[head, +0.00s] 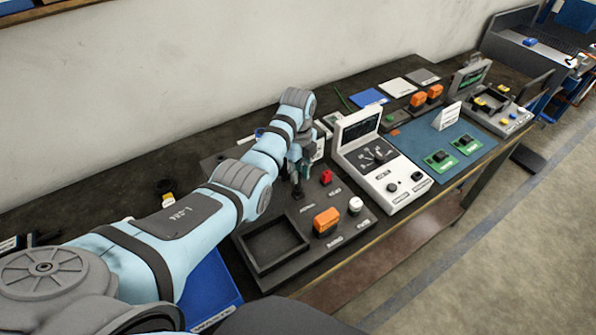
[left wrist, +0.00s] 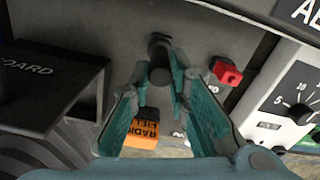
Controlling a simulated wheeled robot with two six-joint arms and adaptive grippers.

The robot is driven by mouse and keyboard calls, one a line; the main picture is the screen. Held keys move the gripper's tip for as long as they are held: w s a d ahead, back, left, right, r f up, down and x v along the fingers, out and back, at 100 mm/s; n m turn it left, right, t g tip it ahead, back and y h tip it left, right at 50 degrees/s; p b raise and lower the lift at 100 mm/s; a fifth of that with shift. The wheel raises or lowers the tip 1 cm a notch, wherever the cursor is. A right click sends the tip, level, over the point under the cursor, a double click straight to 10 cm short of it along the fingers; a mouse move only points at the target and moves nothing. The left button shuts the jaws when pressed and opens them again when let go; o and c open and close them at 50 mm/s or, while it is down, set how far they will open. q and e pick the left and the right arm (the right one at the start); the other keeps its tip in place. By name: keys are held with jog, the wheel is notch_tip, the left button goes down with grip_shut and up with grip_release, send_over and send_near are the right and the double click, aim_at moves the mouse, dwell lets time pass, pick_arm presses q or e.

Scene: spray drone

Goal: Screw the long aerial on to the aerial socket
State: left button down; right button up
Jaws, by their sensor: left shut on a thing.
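My left gripper (head: 295,170) is over the dark fixture plate (head: 225,160) in the head view, pointing down. In the left wrist view its teal fingers (left wrist: 172,95) are closed around a black, round-ended upright piece (left wrist: 159,58). The same dark piece shows below the fingers in the head view (head: 297,191), close to or touching the plate. I cannot tell whether it is the aerial or part of the socket; the fingers hide its joint. A thin dark green rod (head: 343,99) lies at the back of the table. My right gripper is not in view.
Close by on the plate are a red block (head: 326,177), an orange radio cell (head: 326,221), a white knob (head: 355,205) and an empty black tray (head: 272,245). A white tester (head: 385,165) stands right of the plate. A blue bin (head: 212,290) is at front left.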

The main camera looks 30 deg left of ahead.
pick_arm(q)
jog(key=shift+r+m+p, duration=0.15)
jog(key=shift+m+p, duration=0.35)
jog(key=shift+m, duration=0.2)
jog(key=m+p, duration=0.1)
jog(key=m, duration=0.8)
jog(key=shift+f, duration=0.2)
jog(key=c, duration=1.4)
grip_release()
jog(key=shift+c, duration=0.2)
